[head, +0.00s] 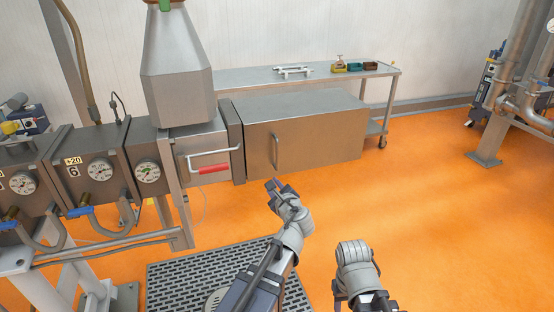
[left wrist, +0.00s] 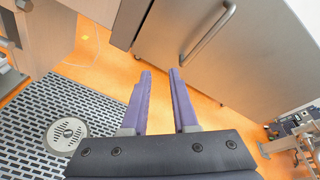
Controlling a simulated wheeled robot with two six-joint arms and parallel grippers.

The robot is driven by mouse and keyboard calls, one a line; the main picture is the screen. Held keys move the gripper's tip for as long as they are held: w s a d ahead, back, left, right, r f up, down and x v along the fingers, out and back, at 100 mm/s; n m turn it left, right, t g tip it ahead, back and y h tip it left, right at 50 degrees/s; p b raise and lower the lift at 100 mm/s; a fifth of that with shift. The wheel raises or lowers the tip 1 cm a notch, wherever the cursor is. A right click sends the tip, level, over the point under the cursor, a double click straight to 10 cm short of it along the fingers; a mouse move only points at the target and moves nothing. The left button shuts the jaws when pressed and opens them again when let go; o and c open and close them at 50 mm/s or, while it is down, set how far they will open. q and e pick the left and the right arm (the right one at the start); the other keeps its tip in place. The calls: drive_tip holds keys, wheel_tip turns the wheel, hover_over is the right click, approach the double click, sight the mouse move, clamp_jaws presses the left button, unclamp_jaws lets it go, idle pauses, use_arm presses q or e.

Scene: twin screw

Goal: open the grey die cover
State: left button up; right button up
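The grey die cover (head: 320,133) is a box-like metal housing to the right of the machine. Its front looks closed. A vertical bar handle (head: 276,152) sits on the left part of its front; the handle also shows in the left wrist view (left wrist: 208,36). My left gripper (head: 274,185) is just below and in front of the handle, apart from it. In the left wrist view its two purple fingers (left wrist: 160,72) are spread with nothing between them. My right arm is low in the head view; its gripper fingers do not show.
A red-gripped lever (head: 213,169) sticks out of the machine left of the cover. A metal table (head: 232,77) with small bins stands behind. A dark floor grate (head: 180,277) lies below, with a round drain (left wrist: 66,132). Orange floor to the right is clear.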

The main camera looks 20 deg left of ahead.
sight(277, 155)
use_arm(q)
drive_tip(key=w+r+m+t, duration=0.1)
drive_tip(key=w+m, duration=0.2)
drive_tip(key=w+a+r+m+t, duration=0.1)
drive_tip(key=w+r+m, duration=0.1)
drive_tip(key=w+m, duration=0.1)
drive_tip(key=w+a+r+m+t+h, duration=0.1)
drive_tip(key=w+m, duration=0.2)
drive_tip(key=w, duration=0.2)
drive_tip(key=shift+w+r+t+b, duration=0.15)
drive_tip(key=shift+w+t+b, duration=0.1)
drive_tip(key=shift+t+b, duration=0.15)
drive_tip(key=shift+c, duration=0.3)
clamp_jaws()
idle(0.9)
